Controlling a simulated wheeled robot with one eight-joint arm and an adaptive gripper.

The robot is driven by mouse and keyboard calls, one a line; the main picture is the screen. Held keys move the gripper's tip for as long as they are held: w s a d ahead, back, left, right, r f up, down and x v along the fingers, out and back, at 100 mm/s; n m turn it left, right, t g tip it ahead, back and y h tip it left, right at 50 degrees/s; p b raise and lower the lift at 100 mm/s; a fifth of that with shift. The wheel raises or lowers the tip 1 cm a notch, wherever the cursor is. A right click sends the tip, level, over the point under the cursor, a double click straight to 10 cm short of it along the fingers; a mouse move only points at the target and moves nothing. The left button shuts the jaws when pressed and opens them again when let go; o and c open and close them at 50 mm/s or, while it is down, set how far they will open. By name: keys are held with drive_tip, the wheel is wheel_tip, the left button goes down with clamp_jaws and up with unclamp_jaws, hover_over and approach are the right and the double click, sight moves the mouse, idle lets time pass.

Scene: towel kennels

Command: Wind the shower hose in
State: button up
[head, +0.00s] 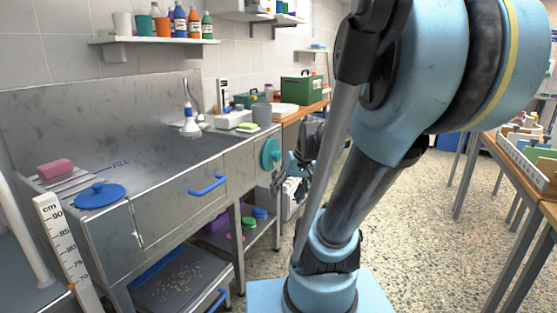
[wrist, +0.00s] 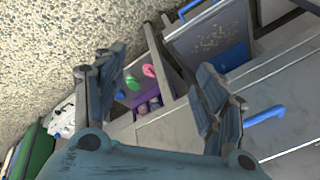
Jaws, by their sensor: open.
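The white and blue shower head (head: 189,122) hangs by the tall grey tap at the back of the steel tub (head: 150,155). I cannot make out a separate length of hose. A round teal disc (head: 270,153), perhaps a reel wheel, is on the tub's front at its right end. My gripper (head: 291,176) is in front of and just right of the disc, partly behind my own arm. In the wrist view my gripper (wrist: 158,72) has its fingers wide apart, with nothing between them. The disc and shower head are not clearly seen there.
A blue handle (head: 208,185) sticks out of the tub's front. A blue lid (head: 100,195) and a pink block (head: 56,168) lie on the tub's left end. A shelf below holds tubs and a green lid (head: 249,222). Speckled floor (head: 410,220) is open at right.

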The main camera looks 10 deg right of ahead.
drive_tip(key=w+d+r+n+t+y, duration=0.1)
drive_tip(key=w+t+y, duration=0.15)
drive_tip(key=w, duration=0.95)
drive_tip(key=w+d+r+n+t+y, duration=0.15)
drive_tip(key=w+y, duration=0.25)
drive_tip(key=w, duration=0.9)
drive_tip(key=n+t+y, duration=0.2)
drive_tip(key=t+y, duration=0.2)
drive_tip(key=t, duration=0.1)
approach(280, 157)
drive_tip(key=x, duration=1.1)
drive_tip(key=shift+s+a+r, duration=0.15)
drive_tip(key=shift+s, duration=0.05)
drive_tip(key=c, duration=1.5)
